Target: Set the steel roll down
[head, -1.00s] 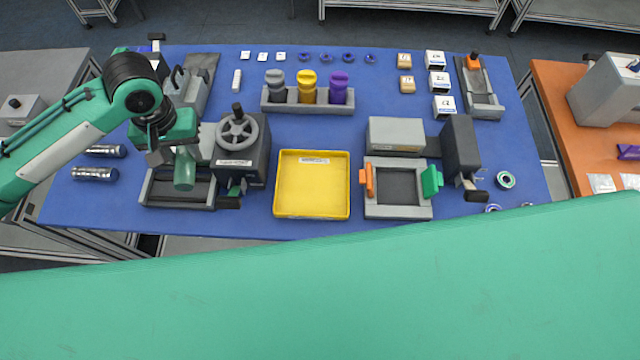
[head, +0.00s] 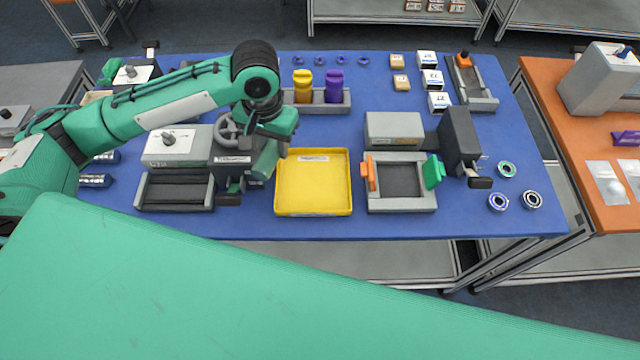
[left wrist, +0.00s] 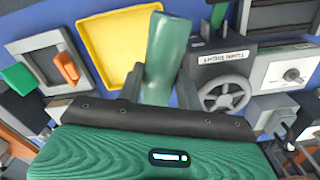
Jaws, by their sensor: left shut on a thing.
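My left gripper (head: 270,135) is shut on the steel roll (head: 264,160), a smooth cylinder that looks greenish-grey. It holds the roll above the table, between the handwheel machine (head: 228,160) and the yellow tray (head: 313,213). In the left wrist view the roll (left wrist: 164,50) sticks out from between the fingers, tilted, its far end over the strip between the tray (left wrist: 105,45) and the machine (left wrist: 222,65). I cannot tell how high it is. The roll's gripped end is hidden. My right gripper is not in view.
A grey trough (head: 174,207) lies left of the tray. A grey frame (head: 400,208) with orange and green clamps stands to its right. Two shiny cylinders (head: 95,181) lie at the left edge. The yellow tray looks empty. Purple and yellow bottles stand behind.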

